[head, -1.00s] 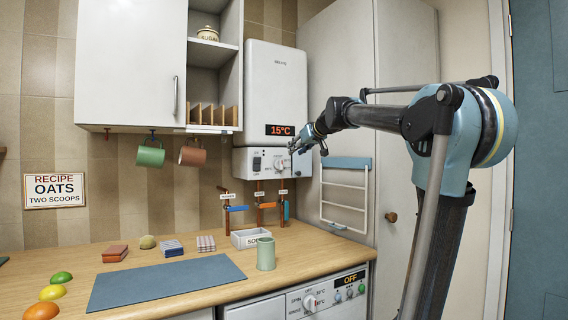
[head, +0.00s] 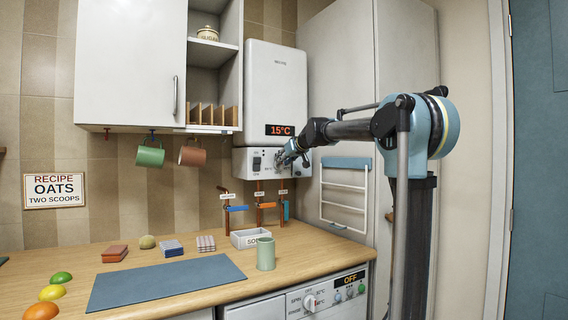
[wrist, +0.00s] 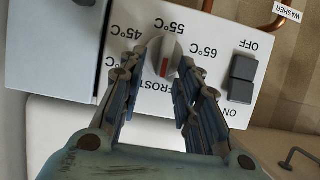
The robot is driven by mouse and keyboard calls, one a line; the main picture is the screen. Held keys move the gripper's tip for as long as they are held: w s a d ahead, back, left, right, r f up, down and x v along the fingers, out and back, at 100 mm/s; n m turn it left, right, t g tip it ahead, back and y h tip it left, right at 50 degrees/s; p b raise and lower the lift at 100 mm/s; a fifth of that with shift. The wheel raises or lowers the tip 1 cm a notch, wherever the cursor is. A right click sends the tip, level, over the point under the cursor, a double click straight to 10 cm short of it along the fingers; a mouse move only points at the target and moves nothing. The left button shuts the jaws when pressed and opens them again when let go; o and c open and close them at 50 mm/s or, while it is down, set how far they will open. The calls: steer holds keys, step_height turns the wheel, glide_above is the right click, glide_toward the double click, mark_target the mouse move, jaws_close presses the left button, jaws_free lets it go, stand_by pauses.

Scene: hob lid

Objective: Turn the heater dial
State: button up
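The white heater (head: 276,85) hangs on the wall and its display reads 15°C. Its lower control panel (head: 243,163) carries the dial, which my gripper (head: 284,158) largely hides in the head view. In the wrist view, the round grey dial (wrist: 164,62) has a red pointer line lying toward the FROST label. Marks for 45, 55 and 65°C surround it. My gripper (wrist: 163,58) is open, with one finger on each side of the dial. I cannot tell whether either finger touches it.
A black ON/OFF rocker switch (wrist: 242,78) sits beside the dial. Copper pipes with coloured valve handles (head: 237,208) run below the heater. A towel rail (head: 345,195) is to the right, and a wall cupboard (head: 130,65) is to the left. The worktop (head: 200,290) is below.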

jaws_close()
steer(key=shift+d, duration=0.1)
